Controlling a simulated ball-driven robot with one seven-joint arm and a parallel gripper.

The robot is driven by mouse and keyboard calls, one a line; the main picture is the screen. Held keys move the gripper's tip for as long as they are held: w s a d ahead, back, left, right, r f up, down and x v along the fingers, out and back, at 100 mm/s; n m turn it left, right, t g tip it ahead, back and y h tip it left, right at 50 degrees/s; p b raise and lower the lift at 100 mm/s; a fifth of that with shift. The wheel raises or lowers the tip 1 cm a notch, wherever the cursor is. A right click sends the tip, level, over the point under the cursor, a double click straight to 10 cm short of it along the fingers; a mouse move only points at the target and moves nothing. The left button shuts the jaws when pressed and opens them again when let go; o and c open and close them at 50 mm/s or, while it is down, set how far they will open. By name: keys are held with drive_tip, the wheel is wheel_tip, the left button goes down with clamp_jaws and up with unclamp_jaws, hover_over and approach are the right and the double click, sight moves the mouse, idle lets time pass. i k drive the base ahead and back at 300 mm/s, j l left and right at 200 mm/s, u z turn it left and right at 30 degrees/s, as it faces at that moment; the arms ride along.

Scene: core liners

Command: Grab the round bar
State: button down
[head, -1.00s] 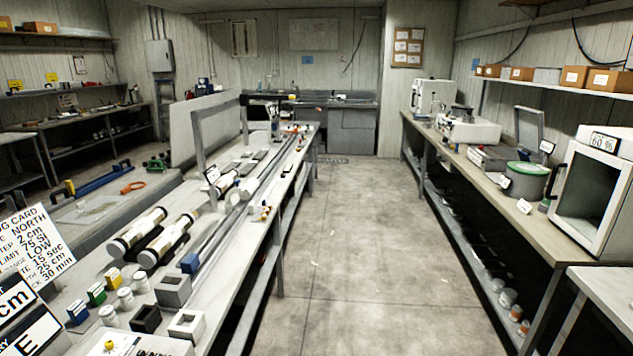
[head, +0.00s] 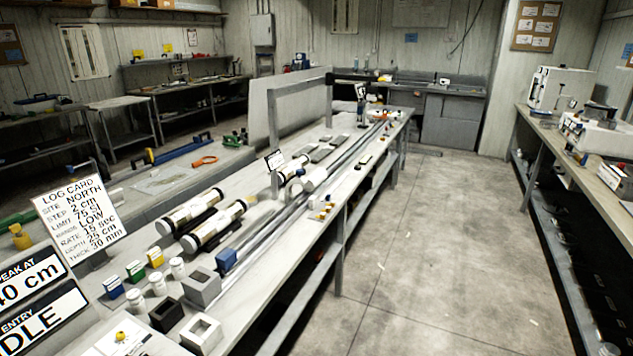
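No single thing stands out clearly as the round bar. Long thin grey rails or bars (head: 320,187) run lengthwise along the workbench (head: 262,262); whether one is a loose round bar I cannot tell. Two round core liner tubes with pale end caps, the rear one (head: 190,211) and the front one (head: 213,224), lie side by side on dark supports on the bench. A white cylinder (head: 314,179) sits farther along at the rails. My gripper is not in view.
Square grey blocks (head: 201,288), small coloured boxes (head: 135,271) and white jars (head: 158,283) crowd the near bench end. A grey frame (head: 272,135) stands over the bench. A log card (head: 80,212) stands at left.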

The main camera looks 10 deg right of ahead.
sight(314, 179)
drive_tip(key=i+l+u, duration=0.15)
drive_tip(key=u, duration=0.25)
drive_tip(key=i+l+u, duration=0.2)
drive_tip(key=u, duration=0.15)
drive_tip(key=i+l+u, duration=0.1)
drive_tip(key=l, duration=0.25)
drive_tip(key=i+l+u, duration=0.1)
drive_tip(key=i+l, duration=0.35)
drive_tip(key=l, duration=0.3)
drive_tip(key=i+l+u, duration=0.15)
drive_tip(key=l, duration=0.2)
drive_tip(key=i+l+u, duration=0.1)
drive_tip(key=l, duration=0.3)
drive_tip(key=i, duration=0.05)
